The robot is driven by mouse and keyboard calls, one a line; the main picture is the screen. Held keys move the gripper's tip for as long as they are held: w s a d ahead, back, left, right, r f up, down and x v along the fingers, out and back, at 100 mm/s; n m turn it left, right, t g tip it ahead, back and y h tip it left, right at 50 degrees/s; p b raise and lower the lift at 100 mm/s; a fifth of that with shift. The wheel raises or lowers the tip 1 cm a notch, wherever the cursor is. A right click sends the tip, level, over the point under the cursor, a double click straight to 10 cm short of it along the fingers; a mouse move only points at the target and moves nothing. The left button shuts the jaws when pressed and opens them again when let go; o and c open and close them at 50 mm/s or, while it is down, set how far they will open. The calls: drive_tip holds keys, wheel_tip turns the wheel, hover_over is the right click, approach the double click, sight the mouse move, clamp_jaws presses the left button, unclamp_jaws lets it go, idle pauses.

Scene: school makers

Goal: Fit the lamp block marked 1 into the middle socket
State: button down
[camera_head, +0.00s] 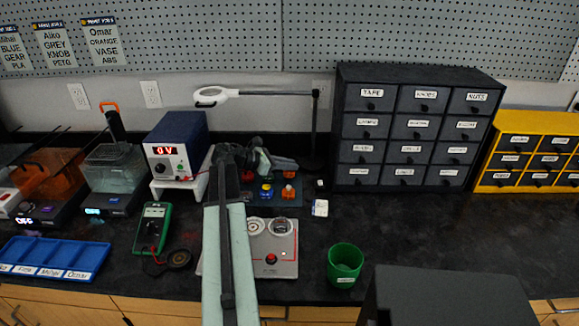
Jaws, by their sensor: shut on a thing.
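My gripper (258,163) is beyond the socket board, near the back of the bench. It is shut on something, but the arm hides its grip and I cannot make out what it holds. A blue lamp block (266,191) and an orange lamp block (288,191) stand on a dark mat (297,204). A small reddish thing (247,177) shows close below the gripper. I cannot read any number on the blocks. The light grey socket board (286,268) has two round sockets visible and a red button (271,259). My arm covers its left part.
A green cup (344,264) stands right of the board. A multimeter (153,229) and a power supply (176,150) are on the left. A magnifier lamp (262,92) arches behind. Dark drawers (404,126) stand at the back right.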

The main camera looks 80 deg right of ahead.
wheel_tip(320, 180, up, 7)
drive_tip(key=p, duration=0.5)
drive_tip(key=shift+r+p, duration=0.1)
drive_tip(key=shift+p, duration=0.2)
drive_tip(key=shift+a+f, duration=0.2)
drive_tip(key=shift+a, duration=0.1)
drive_tip(key=s+a+f+y+b, duration=0.1)
drive_tip(key=a, duration=1)
drive_tip(key=shift+s+m+g, duration=0.4)
